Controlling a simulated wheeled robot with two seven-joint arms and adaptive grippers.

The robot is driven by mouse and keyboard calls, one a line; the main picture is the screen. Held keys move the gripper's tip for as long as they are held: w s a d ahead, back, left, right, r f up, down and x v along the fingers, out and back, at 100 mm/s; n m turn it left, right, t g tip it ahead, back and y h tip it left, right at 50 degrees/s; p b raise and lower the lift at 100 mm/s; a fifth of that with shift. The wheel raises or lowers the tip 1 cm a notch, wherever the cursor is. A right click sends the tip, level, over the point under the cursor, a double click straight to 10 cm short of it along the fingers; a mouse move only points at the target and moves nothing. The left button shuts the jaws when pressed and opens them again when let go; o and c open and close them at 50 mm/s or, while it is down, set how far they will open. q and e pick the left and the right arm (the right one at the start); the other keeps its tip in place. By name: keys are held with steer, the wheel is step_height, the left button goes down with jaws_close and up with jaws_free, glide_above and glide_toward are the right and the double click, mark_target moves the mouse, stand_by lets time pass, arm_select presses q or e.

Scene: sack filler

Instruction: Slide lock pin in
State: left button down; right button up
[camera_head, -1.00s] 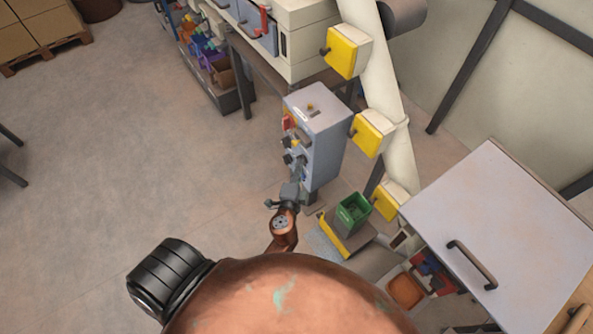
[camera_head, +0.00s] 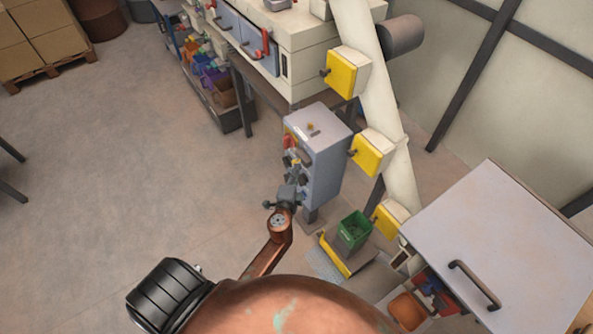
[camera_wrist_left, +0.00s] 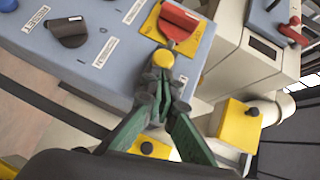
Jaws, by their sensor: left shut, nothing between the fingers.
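The grey-blue control cabinet (camera_head: 326,150) stands right of centre in the head view, with red and dark controls on its left face. My left gripper (camera_head: 285,195) is low in front of that face. In the left wrist view the gripper (camera_wrist_left: 161,82) is shut and empty, its green fingers close to the panel (camera_wrist_left: 105,65). A round yellow cap (camera_wrist_left: 163,58) shows just past the fingertips, below a red handle (camera_wrist_left: 181,20) on a yellow plate (camera_wrist_left: 152,22). I cannot tell whether the cap is the lock pin, or whether the fingers touch it. My right gripper is out of view.
A white slanted pipe (camera_head: 380,95) with yellow boxes (camera_head: 371,152) runs close to the cabinet's right. A green bin (camera_head: 355,230) stands in front. A pale table (camera_head: 500,235) is at the right. Open floor (camera_head: 120,150) lies to the left.

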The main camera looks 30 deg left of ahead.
arm_select(q)
steer(key=a, duration=0.1)
steer(key=w+a, duration=0.1)
steer(key=a, duration=0.1)
steer(key=shift+w+a, duration=0.1)
steer(key=shift+w, duration=0.05)
steer(key=shift+r, duration=0.1)
glide_toward(292, 161)
steer(key=s+d, duration=0.1)
steer(key=d, duration=0.1)
steer(key=s+d+r, duration=0.1)
steer(key=s+d, duration=0.1)
steer(key=shift+d+r, duration=0.1)
steer(key=shift+d, duration=0.1)
stand_by(0.5)
